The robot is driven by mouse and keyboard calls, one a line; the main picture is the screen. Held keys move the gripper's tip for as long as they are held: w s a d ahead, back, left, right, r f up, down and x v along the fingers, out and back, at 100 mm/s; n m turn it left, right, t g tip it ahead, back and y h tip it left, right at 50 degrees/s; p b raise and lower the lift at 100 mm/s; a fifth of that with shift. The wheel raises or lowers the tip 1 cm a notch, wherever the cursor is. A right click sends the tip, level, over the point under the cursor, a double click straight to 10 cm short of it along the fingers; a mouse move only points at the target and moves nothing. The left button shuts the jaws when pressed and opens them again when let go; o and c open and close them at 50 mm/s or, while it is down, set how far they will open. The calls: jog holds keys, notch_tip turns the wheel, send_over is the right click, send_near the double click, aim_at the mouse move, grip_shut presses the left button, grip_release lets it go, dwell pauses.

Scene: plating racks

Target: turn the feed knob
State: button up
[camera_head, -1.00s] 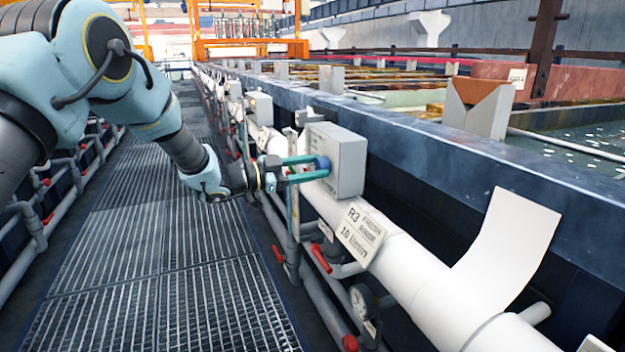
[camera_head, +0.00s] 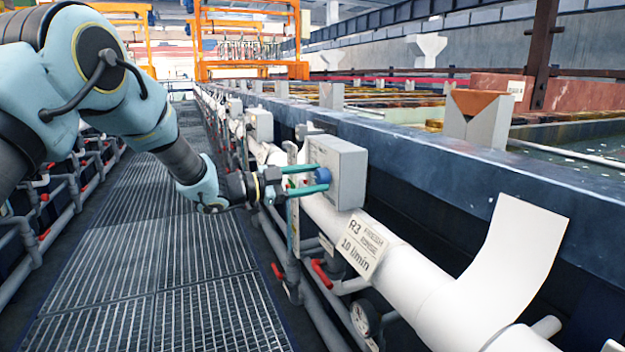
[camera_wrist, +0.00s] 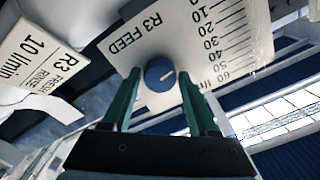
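The feed knob (camera_head: 323,175) is a small blue dial on the face of a grey box (camera_head: 349,180) above the white pipe. In the wrist view the knob (camera_wrist: 160,74) sits on a plate marked "R3 FEED" (camera_wrist: 142,32), beside a scale running from 10 to 60. Its white mark points right and slightly up, toward the high half of the scale; the exact reading is unclear. My gripper (camera_head: 311,178) has its two green fingers on either side of the knob. In the wrist view my gripper (camera_wrist: 159,77) is open, with gaps between fingers and knob.
A label (camera_head: 362,247) reading "R3" and "10 l/min" is on the white pipe (camera_head: 410,285) just below the box. Red-handled valves (camera_head: 321,272) and a gauge (camera_head: 364,315) lie lower. The tank edge (camera_head: 450,172) runs behind. The grated walkway (camera_head: 180,270) is clear.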

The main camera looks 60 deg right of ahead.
jog(key=shift+o, duration=1.4)
jog(key=b+v, duration=0.1)
jog(key=v, duration=0.9)
jog(key=shift+w+a, duration=0.2)
jog(key=shift+a, duration=0.15)
jog(key=shift+w, duration=0.1)
